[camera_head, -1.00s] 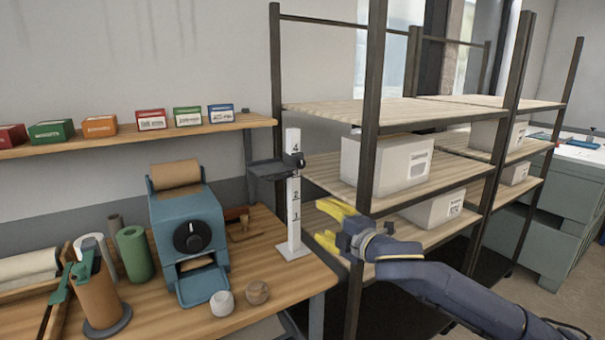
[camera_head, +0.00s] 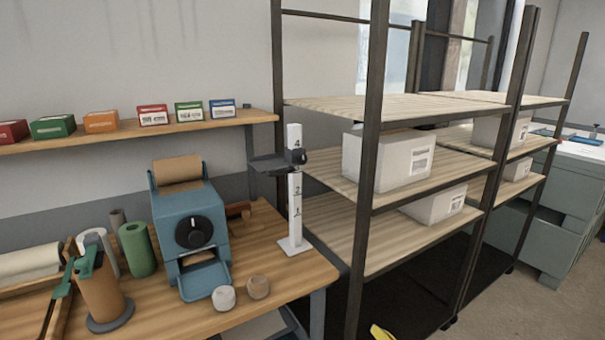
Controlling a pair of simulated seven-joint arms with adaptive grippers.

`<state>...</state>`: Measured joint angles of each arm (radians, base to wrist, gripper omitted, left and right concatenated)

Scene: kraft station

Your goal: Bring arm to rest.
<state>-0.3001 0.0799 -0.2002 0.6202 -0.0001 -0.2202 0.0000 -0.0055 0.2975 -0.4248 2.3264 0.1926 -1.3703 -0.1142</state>
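Only a small yellow tip of my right gripper (camera_head: 381,332) shows, at the bottom edge of the head view, low in front of the shelf rack. The rest of that gripper and its arm are out of frame, so its opening cannot be judged. My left gripper and arm are not in view.
A wooden workbench (camera_head: 262,318) at left holds a blue dispenser (camera_head: 190,225), a white numbered post (camera_head: 296,205), a green roll (camera_head: 137,250) and two small round pieces. The shelf rack (camera_head: 368,150) holds white boxes (camera_head: 390,160). Small coloured boxes line the wall shelf (camera_head: 200,127).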

